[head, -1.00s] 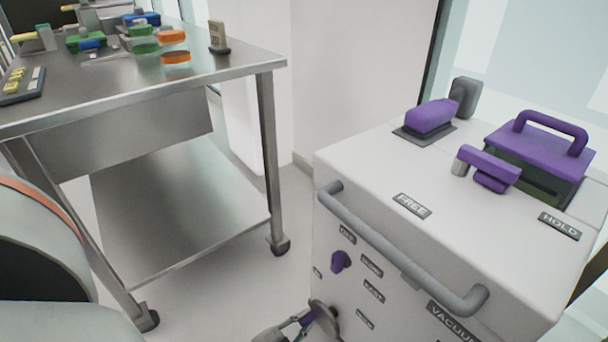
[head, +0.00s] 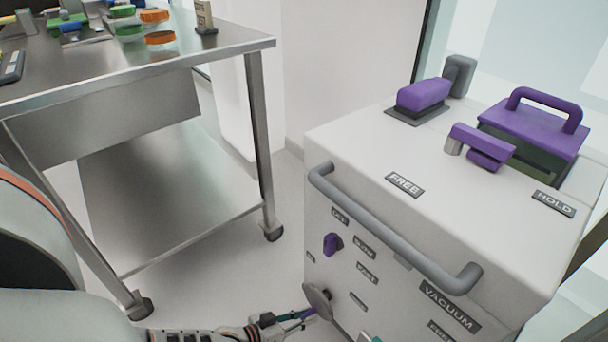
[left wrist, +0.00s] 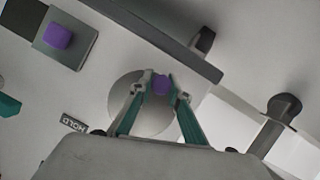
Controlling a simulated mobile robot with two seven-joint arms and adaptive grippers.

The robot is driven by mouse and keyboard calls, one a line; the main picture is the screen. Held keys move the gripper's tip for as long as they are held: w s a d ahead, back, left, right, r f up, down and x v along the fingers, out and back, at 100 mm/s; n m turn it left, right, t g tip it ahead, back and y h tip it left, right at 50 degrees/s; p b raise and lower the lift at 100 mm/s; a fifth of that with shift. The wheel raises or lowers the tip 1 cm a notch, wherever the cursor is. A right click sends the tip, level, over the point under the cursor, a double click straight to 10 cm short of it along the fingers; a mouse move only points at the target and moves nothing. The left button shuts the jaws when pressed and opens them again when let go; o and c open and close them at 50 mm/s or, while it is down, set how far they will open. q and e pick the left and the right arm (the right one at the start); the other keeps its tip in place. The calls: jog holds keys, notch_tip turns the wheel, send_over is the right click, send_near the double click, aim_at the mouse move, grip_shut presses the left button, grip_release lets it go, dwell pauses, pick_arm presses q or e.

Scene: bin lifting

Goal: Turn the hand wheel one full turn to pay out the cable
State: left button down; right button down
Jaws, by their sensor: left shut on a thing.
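The hand wheel is a grey disc (head: 318,299) low on the front of the white machine, at the bottom of the head view. It also shows as a round disc in the left wrist view (left wrist: 128,103). My left gripper (head: 307,315) reaches it from the left. In the left wrist view, its two fingers (left wrist: 161,86) are closed around a small purple handle (left wrist: 161,84) by the wheel's edge. The fingers hide part of the wheel. No cable can be made out. My right gripper is not in view.
The white machine (head: 345,165) has a grey bar handle (head: 390,228) across its front above the wheel, and a purple knob (head: 332,243). A purple lever (head: 484,142) sits on top. A steel table (head: 165,195) stands left, with bare floor between.

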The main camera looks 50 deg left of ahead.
pick_arm(q)
jog(key=shift+s+d+n+h, duration=0.1)
jog(key=shift+d+n+h, duration=0.55)
jog(key=shift+n, duration=0.35)
jog(key=c, duration=1.9)
grip_release()
jog(key=v, duration=1.2)
jog(key=shift+a+f, duration=0.1)
